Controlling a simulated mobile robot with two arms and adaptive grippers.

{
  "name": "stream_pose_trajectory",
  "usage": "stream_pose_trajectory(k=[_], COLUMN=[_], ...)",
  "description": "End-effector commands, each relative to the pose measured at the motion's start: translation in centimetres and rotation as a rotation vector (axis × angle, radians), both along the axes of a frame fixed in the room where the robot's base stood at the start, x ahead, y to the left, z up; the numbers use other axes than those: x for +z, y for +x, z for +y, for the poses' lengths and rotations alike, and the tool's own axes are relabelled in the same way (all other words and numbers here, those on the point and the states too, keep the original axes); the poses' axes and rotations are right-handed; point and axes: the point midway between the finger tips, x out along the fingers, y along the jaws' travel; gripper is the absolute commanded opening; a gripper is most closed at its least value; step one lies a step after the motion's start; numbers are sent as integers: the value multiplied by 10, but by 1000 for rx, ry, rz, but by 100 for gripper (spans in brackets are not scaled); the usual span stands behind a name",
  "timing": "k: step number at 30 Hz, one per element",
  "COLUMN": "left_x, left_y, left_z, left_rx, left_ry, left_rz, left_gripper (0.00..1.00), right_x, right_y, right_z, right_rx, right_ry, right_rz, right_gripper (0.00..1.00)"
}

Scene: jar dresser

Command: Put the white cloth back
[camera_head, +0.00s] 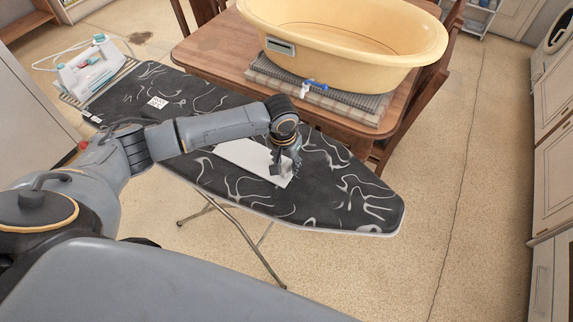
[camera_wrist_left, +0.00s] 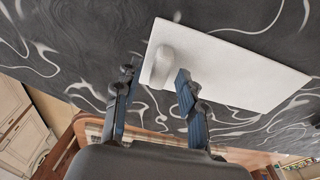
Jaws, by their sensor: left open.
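The white cloth (camera_head: 238,155) lies flat on the dark, swirl-patterned ironing board (camera_head: 350,190). It also shows in the left wrist view (camera_wrist_left: 230,70) as a pale rectangle with a rounded, raised lump at its near end. My left gripper (camera_head: 281,168) is over the right end of the cloth, pointing down. In the left wrist view, my left gripper (camera_wrist_left: 156,74) is open, with its fingers apart on either side of the lump. Whether the fingers touch the cloth cannot be told. My forearm and wrist hide part of the board. My right gripper is not in view.
A white and teal iron (camera_head: 92,68) stands on the rack at the board's far left. Behind the board, a wooden table (camera_head: 215,48) bears a yellow tub (camera_head: 345,38) and folded textiles (camera_head: 330,98). Cabinets (camera_head: 552,160) line the right; the floor between is clear.

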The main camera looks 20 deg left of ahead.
Motion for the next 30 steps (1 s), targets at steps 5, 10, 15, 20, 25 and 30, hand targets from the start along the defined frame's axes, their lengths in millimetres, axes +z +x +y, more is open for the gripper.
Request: stream_pose_trajectory(k=[5, 10, 15, 20, 25, 30], left_x=[39, 73, 95, 103, 104, 103], left_y=[-3, -8, -10, -12, -12, -12], left_z=[1, 1, 1, 1, 1, 1], left_rx=[-1, -2, 1, 1, 1, 1], left_ry=[-1, 0, 0, 0, 0, 0], left_rz=[-6, -6, -3, -1, -1, -1], left_gripper=[40, 40, 40, 40, 40, 40], right_x=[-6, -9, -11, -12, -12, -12], right_y=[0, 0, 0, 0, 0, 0], right_z=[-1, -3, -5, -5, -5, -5], right_rx=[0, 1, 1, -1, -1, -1], right_ry=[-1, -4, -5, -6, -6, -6], right_rz=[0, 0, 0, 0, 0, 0], right_gripper=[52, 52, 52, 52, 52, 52])
